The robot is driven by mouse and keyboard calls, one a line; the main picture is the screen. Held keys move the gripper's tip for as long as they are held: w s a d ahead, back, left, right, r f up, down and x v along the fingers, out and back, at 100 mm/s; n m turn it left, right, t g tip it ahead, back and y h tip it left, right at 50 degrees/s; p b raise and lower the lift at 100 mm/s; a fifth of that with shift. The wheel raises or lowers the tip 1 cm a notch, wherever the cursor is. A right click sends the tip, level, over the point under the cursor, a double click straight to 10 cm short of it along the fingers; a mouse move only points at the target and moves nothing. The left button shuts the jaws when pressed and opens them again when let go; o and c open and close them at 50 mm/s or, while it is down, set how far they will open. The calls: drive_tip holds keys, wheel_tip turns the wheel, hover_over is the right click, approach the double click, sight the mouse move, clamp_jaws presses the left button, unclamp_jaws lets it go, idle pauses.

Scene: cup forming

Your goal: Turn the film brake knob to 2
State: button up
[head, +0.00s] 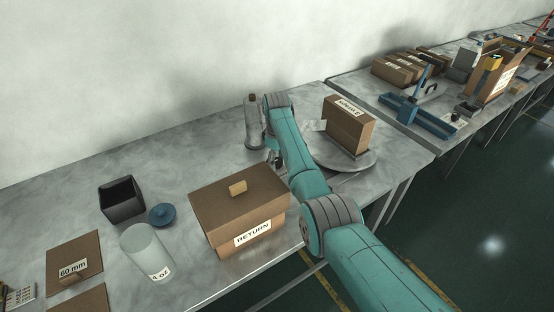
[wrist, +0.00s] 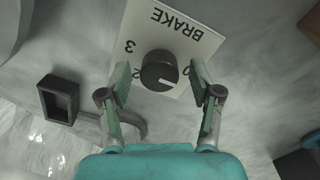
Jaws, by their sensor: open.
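The film brake knob (wrist: 157,66) is a round black knob on a pale plate (wrist: 180,35) marked BRAKE, upside down in the wrist view. A 3 and a 0 show on the plate; a 2 is partly covered by my left finger. A white mark on the knob points toward the lower right of the picture, away from the 2. My gripper (wrist: 159,70) is open, with one finger on each side of the knob and a gap showing on both sides. In the head view my gripper (head: 272,158) is mostly hidden behind my arm, and the knob cannot be made out.
A RETURN box (head: 235,210) stands left of my arm. A cardboard box (head: 348,126) stands on a round plate (head: 362,163) to the right. A grey bottle-like post (head: 253,125) stands behind my gripper. A small dark open box (wrist: 60,99) lies left of the knob.

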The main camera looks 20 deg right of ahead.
drive_tip(key=c, duration=1.1)
drive_tip(key=shift+c, duration=0.2)
drive_tip(key=shift+m, duration=0.4)
drive_tip(key=m, duration=0.4)
drive_tip(key=shift+m, duration=0.4)
drive_tip(key=m, duration=0.6)
drive_tip(key=shift+d, duration=0.1)
drive_tip(key=m, duration=0.6)
drive_tip(key=shift+r+m, duration=0.1)
drive_tip(key=shift+m, duration=0.3)
drive_tip(key=m, duration=0.5)
drive_tip(key=shift+d, duration=0.1)
drive_tip(key=shift+m, duration=0.3)
